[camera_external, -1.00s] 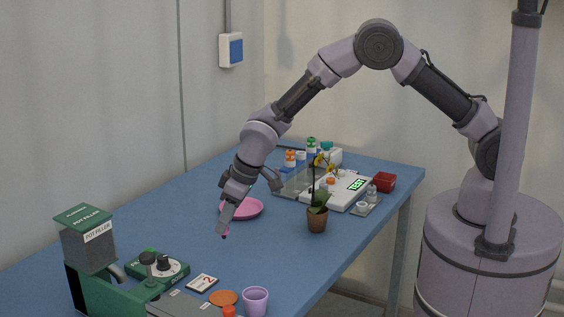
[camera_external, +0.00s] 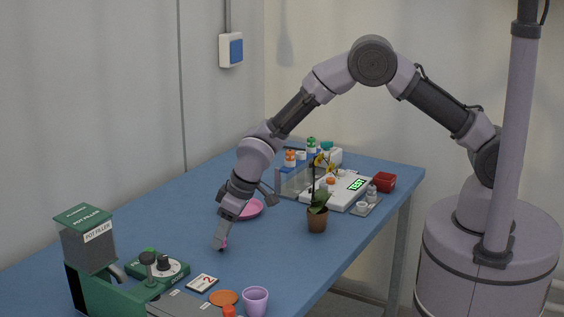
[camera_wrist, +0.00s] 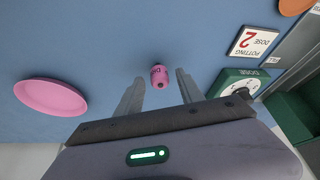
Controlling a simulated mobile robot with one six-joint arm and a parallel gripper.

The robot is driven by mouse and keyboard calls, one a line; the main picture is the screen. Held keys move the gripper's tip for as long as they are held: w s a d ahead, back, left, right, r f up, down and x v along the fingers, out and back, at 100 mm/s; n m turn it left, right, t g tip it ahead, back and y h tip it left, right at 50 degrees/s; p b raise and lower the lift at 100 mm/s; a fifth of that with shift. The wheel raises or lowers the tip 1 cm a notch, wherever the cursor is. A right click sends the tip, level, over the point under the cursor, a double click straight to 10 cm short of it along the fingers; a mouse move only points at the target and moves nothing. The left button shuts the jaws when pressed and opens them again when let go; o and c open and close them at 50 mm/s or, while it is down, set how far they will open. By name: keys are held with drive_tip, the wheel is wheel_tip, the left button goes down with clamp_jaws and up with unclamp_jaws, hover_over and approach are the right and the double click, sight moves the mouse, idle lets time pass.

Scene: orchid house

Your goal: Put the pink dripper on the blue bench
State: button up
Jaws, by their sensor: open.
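The pink dripper (camera_wrist: 159,77) is a small pink cylinder with dark marks on its side, between my two fingers in the wrist view. A gap shows on each side of it. It seems to stand on the blue bench (camera_wrist: 110,35). In the external view only a bit of the pink dripper (camera_external: 225,243) shows at my fingertips; the rest is hidden. My gripper (camera_external: 221,245) is open and low over the blue bench (camera_external: 185,215). My gripper's fingers (camera_wrist: 159,84) also show in the wrist view, on either side of the dripper.
A pink saucer (camera_external: 246,209) lies behind my gripper. A potted plant (camera_external: 317,218) stands to the right. A dose card (camera_external: 202,283), green dosing box (camera_external: 160,271), orange disc (camera_external: 223,298) and purple cup (camera_external: 255,301) are nearer the camera. Bench left of my gripper is clear.

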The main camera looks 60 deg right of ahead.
drive_tip(key=shift+r, duration=0.25)
drive_tip(key=s+d+r+m+p, duration=0.1)
drive_tip(key=s+d+r, duration=0.2)
drive_tip(key=r, duration=0.5)
drive_tip(key=s+d+r+m+p, duration=0.1)
drive_tip(key=s+d+r, duration=0.25)
drive_tip(key=r, duration=0.35)
drive_tip(key=s+d+r+m+p, duration=0.1)
drive_tip(key=s+d+r+p, duration=0.2)
drive_tip(key=r, duration=0.5)
drive_tip(key=s+d+r+m+t+b, duration=0.1)
drive_tip(key=s+d+r, duration=0.3)
drive_tip(key=s, duration=0.3)
drive_tip(key=s+d+r+m, duration=0.1)
drive_tip(key=s+d+r, duration=0.2)
drive_tip(key=s, duration=0.3)
drive_tip(key=s+d+m, duration=0.2)
drive_tip(key=s+m, duration=0.1)
drive_tip(key=s, duration=0.9)
drive_tip(key=shift+s+d+t+y, duration=0.15)
drive_tip(key=shift+d+t+y, duration=0.05)
drive_tip(key=shift+t+y, duration=0.1)
